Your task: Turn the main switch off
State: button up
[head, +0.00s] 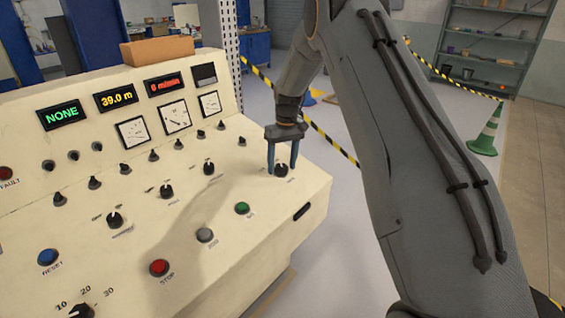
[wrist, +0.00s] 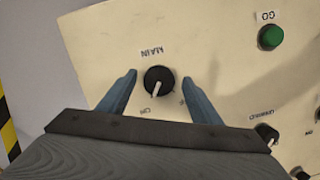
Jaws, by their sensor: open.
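The main switch (wrist: 159,80) is a round black knob with a white pointer line, on the cream console panel. The label MAIN is beside it in the wrist view, and ON is on the opposite side, with the pointer towards ON. In the head view the main switch (head: 281,170) is near the right end of the panel. My gripper (head: 282,168) is over it, pointing down. In the wrist view my gripper (wrist: 160,90) is open, with one blue finger on each side of the knob. I see gaps between fingers and knob. The other label is partly hidden by a finger.
A green GO button (head: 242,208), a grey button (head: 205,235) and a red STOP button (head: 159,267) are on the same panel. Another black knob (head: 209,167) is to the left. Displays and dials line the upright back. A green cone (head: 487,130) stands on the floor.

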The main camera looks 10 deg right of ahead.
jog(key=shift+f, duration=0.1)
jog(key=c, duration=1)
jog(key=shift+c, duration=0.2)
jog(key=shift+n, duration=0.4)
jog(key=shift+n+h+b, duration=0.3)
jog(key=shift+n+b, duration=0.45)
jog(key=shift+n, duration=0.25)
jog(key=n+b, duration=0.1)
jog(key=n, duration=0.2)
jog(key=shift+n+t+h, duration=0.3)
jog(key=shift+t, duration=0.1)
jog(key=n, duration=0.4)
jog(key=shift+s+t+h+b, duration=0.1)
jog(key=shift+t+h+b, duration=0.2)
jog(key=shift+n+t, duration=0.3)
jog(key=shift+n, duration=1.2)
